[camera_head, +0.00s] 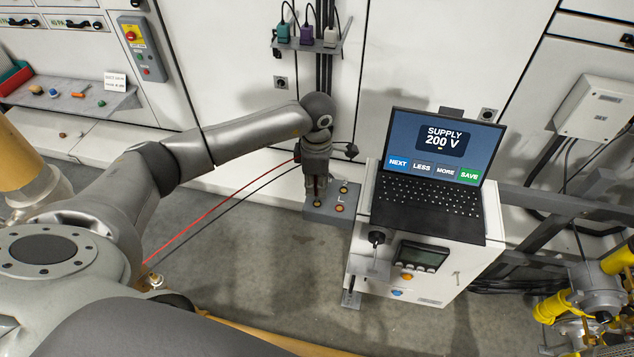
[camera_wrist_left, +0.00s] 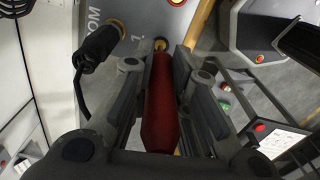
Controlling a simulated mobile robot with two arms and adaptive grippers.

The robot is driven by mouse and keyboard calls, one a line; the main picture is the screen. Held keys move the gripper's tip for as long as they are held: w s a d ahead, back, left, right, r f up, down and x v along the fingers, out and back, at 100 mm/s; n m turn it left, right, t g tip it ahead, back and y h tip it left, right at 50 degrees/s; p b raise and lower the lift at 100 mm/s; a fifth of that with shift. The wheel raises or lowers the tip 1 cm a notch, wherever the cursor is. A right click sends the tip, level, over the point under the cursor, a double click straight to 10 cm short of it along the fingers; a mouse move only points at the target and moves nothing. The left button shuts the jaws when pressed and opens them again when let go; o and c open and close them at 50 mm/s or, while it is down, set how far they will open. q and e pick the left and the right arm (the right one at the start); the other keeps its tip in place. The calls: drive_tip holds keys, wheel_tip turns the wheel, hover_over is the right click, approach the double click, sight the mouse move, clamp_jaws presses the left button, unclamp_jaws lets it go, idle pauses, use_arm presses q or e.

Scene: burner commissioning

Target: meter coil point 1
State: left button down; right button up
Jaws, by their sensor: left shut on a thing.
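My left gripper (camera_head: 316,192) points down over the grey terminal block (camera_head: 347,209) with brass terminals. In the left wrist view it is shut on a red probe (camera_wrist_left: 160,105). A red lead (camera_head: 215,210) and a black lead (camera_head: 235,203) run to the gripper area. My right gripper is not in view.
A laptop (camera_head: 430,190) showing "SUPPLY 200 V" stands on a white cabinet (camera_head: 455,285) right of the block. A device with a display (camera_head: 420,257) is on the cabinet front. Yellow pipework (camera_head: 620,262) is at the right. A shelf (camera_head: 70,95) holds small coloured parts.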

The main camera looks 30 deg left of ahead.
use_arm(q)
drive_tip(key=shift+f+b, duration=0.35)
drive_tip(key=shift+f, duration=0.05)
idle(1.1)
idle(0.9)
idle(0.4)
drive_tip(key=shift+r+p, duration=0.35)
drive_tip(key=shift+r, duration=0.5)
drive_tip(key=shift+r+p, duration=0.85)
drive_tip(key=shift+r, duration=0.8)
